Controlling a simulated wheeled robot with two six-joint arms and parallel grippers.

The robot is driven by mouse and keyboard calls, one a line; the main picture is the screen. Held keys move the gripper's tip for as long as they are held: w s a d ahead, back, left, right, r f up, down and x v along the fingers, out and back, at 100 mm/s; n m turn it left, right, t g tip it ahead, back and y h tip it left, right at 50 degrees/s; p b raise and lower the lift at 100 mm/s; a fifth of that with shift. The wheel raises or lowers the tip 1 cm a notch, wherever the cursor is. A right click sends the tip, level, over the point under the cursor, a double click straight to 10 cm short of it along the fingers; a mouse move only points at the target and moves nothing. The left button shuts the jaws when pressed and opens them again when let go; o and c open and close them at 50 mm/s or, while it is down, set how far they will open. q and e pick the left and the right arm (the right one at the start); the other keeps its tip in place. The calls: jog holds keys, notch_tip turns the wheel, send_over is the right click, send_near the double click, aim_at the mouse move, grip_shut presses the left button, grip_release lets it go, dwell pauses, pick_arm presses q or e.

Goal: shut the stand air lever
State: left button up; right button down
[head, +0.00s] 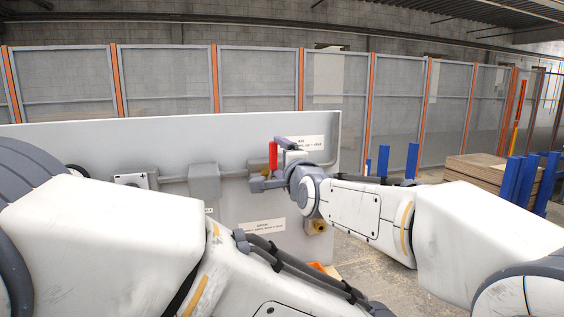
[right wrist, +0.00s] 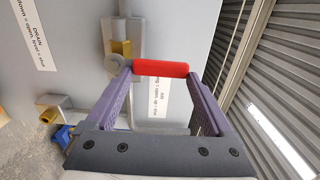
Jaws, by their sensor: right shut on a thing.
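The red air lever (head: 273,155) stands upright at the front of the grey stand panel (head: 235,128), beside the AIR label (head: 307,143). My right gripper (head: 268,163) is at the lever, with one finger at its top end and one near its lower end. In the right wrist view, the red handle (right wrist: 160,68) spans the gap between the two purple fingers of my right gripper (right wrist: 160,75), and a brass valve body (right wrist: 121,47) shows behind it. My left arm crosses the lower left of the head view; its gripper is not seen.
Grey boxes (head: 204,180) are fixed to the panel left of the lever. A brass fitting (head: 316,227) sits low on the panel, near the DRAIN label (head: 262,226). Blue posts (head: 383,160) and wooden boards (head: 470,172) stand at right. Mesh fencing (head: 260,80) runs behind.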

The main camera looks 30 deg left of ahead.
grip_release()
jog(key=b+v, duration=0.4)
jog(key=v, duration=0.6)
jog(key=shift+s+d, duration=0.15)
jog(key=shift+s, duration=0.05)
jog(key=shift+f, duration=0.1)
